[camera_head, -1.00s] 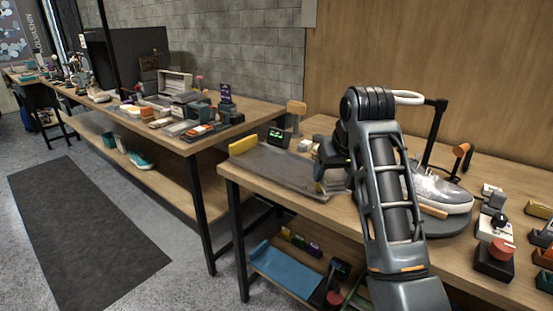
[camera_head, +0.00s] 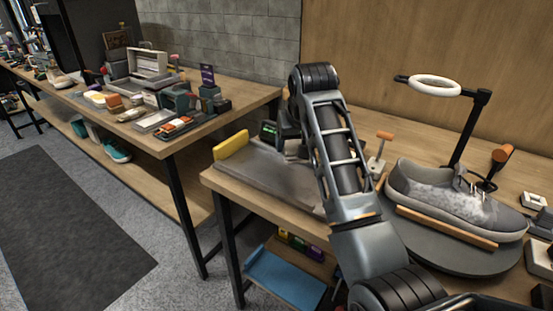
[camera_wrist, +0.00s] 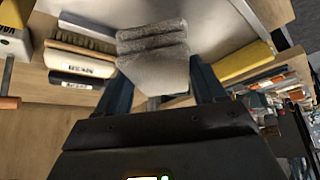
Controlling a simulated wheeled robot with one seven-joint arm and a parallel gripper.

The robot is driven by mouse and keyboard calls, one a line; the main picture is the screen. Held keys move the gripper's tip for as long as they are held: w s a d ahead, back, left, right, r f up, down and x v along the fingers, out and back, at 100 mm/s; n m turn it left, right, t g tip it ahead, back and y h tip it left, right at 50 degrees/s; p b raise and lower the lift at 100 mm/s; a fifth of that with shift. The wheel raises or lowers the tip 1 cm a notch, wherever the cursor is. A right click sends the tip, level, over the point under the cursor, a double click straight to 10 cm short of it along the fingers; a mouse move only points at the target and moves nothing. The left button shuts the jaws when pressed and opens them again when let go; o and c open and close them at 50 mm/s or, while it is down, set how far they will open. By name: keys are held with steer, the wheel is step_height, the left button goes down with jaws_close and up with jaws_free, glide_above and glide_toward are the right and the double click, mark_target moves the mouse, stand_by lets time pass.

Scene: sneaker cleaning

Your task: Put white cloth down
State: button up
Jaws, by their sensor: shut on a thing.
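The white cloth (camera_wrist: 153,62) looks like a folded, greyish-white stack in the wrist view. It sits between the two fingers of my gripper (camera_wrist: 160,88), which is shut on it. The cloth is over or against a grey mat (camera_wrist: 213,22); I cannot tell whether it touches the mat. In the head view the grey mat (camera_head: 255,170) lies at the left end of the right table. My arm hides most of my gripper and the cloth there.
A yellow block (camera_head: 231,145) stands at the mat's left edge. Brushes (camera_wrist: 80,48) lie left of the cloth in the wrist view. A grey sneaker (camera_head: 450,195) rests on a round stand (camera_head: 450,252) under a ring lamp (camera_head: 435,86). A blue tray (camera_head: 285,278) is on the lower shelf.

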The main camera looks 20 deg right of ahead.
steer(key=w+a+f, duration=0.1)
steer(key=w, duration=0.1)
steer(key=w+a+f, duration=0.2)
steer(key=shift+a+f, duration=0.1)
steer(key=shift+a, duration=0.05)
steer(key=shift+f, duration=1.9)
steer(key=shift+f, duration=0.1)
steer(key=o, duration=1.1)
steer(key=v, duration=1.2)
steer(key=shift+p, duration=0.3)
